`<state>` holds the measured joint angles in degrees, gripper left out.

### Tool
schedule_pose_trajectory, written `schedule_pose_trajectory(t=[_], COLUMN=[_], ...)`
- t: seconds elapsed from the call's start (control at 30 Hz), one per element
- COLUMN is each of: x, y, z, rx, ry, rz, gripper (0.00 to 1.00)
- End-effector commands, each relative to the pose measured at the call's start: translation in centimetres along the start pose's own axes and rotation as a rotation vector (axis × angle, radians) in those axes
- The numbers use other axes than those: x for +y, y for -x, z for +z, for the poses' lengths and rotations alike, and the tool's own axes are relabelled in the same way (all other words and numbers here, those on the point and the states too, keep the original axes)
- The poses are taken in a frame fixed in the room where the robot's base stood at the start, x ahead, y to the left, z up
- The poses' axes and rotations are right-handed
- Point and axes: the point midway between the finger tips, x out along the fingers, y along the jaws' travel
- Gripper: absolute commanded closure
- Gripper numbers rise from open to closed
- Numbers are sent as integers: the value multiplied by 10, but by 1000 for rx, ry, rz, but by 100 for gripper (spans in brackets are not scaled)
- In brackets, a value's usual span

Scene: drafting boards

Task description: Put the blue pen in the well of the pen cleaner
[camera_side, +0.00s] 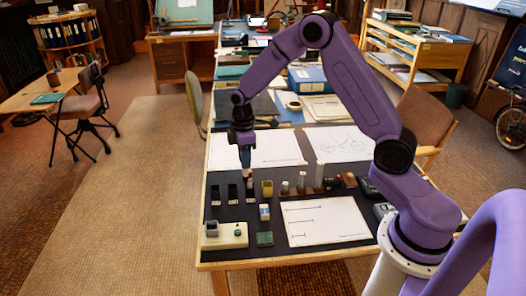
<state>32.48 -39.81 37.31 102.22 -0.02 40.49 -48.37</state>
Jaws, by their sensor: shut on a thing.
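My gripper (244,148) points down over the dark board, above the row of small holders. It is shut on a slim blue-teal thing (245,159), which looks like the blue pen and hangs about upright. The pen's lower end is above the holders; its exact gap to them is hard to tell. A cream box (224,243) at the board's front left corner looks like the pen cleaner. It has a grey, square-mouthed well (212,228) at its left and a green knob (238,231) at its right. The gripper is behind and to the right of the well.
Black holders (216,196) and a yellow cup (267,188) stand between gripper and cleaner. A white-and-blue block (264,212) and a green block (265,239) lie right of the cleaner. Upright bottles (301,182) and a drawing sheet (325,220) are farther right.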

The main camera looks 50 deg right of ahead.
Motion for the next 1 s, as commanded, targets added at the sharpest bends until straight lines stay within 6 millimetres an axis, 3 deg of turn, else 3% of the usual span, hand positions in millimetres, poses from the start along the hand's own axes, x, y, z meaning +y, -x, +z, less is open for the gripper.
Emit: schedule_pose_trajectory(t=[0.03,0.2,0.4,0.67,1.0], x=[-12,-51,-87,-103,-103], y=[1,3,4,1,-25], z=[-21,-77,-117,-132,-132], rx=[0,1,0,0,-1], ry=[48,185,294,338,337], rz=[0,2,1,1,1], gripper=[100,100,100,100,100])
